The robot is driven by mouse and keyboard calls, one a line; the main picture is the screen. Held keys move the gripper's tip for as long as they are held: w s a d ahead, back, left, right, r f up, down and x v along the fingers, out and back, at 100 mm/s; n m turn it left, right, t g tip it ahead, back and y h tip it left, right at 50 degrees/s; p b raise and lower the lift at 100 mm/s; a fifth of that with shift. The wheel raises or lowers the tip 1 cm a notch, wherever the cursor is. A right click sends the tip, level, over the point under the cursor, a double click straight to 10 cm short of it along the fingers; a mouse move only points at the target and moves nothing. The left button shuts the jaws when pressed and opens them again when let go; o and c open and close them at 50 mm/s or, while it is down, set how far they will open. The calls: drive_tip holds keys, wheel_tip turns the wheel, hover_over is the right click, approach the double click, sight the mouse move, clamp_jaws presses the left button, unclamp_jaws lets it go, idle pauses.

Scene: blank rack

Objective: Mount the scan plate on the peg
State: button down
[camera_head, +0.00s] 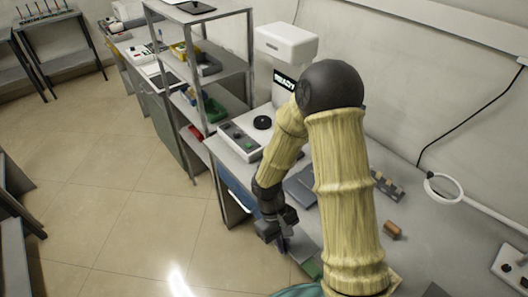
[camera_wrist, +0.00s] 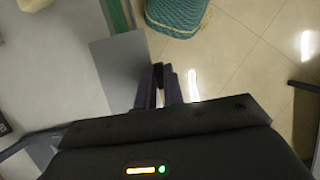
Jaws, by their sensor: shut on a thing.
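My gripper (camera_wrist: 160,88) is shut on the edge of a flat grey plate (camera_wrist: 118,62), which looks like the scan plate. The plate sticks out to the left of the fingers in the wrist view, over or close to the grey worktop. In the head view my gripper (camera_head: 280,240) is low at the worktop's front edge, and the grey plate (camera_head: 304,244) shows just right of it, partly hidden by my arm. I cannot make out the peg in either view.
A white machine with a READY display (camera_head: 285,80) stands behind a control panel (camera_head: 240,142). A shelf rack (camera_head: 215,60) stands left. A brown cylinder (camera_head: 392,230) and a ring lamp (camera_head: 443,187) are right. A teal woven stool (camera_wrist: 176,14) stands by the worktop.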

drive_tip(key=w+r+m+p, duration=0.1)
drive_tip(key=w+p, duration=0.1)
drive_tip(key=w+d+r+m+p, duration=0.1)
drive_tip(key=w+r+p, duration=0.1)
drive_tip(key=p, duration=0.1)
drive_tip(key=w+r+y+p, duration=0.1)
drive_tip(key=w+p, duration=0.1)
drive_tip(key=w, duration=0.1)
drive_tip(key=shift+d+r+m, duration=0.35)
drive_tip(key=shift+d+m, duration=0.05)
drive_tip(key=w+d+r+m+y+p, duration=0.1)
drive_tip(key=w+d+r+m+p, duration=0.2)
drive_tip(key=w+p, duration=0.4)
drive_tip(key=shift+w+d+g+p, duration=0.25)
drive_tip(key=shift+d+g+p, duration=0.15)
drive_tip(key=shift+d+p, duration=0.55)
drive_tip(key=shift+w, duration=0.1)
